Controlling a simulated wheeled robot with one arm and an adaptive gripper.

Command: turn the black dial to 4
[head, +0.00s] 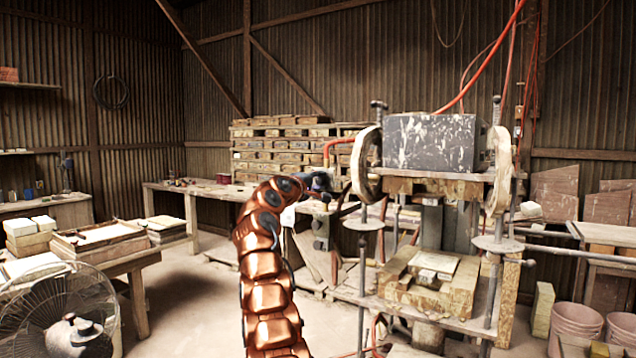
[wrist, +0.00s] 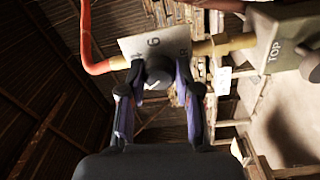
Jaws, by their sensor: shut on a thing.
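The black dial (wrist: 158,68) shows in the wrist view at the middle of a pale square plate (wrist: 133,45). A 6 is printed on the plate above the dial. I cannot tell which number the dial points to. In the head view my gripper (head: 318,182) is small at the end of my copper-coloured arm, and the dial cannot be made out.
A red-orange hose (wrist: 88,40) and brass pipe (wrist: 222,45) run beside the plate in the wrist view. A grey block marked TOP (wrist: 275,45) is at the right. In the head view the tile press (head: 430,145) stands right of my arm and a fan (head: 62,315) at lower left.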

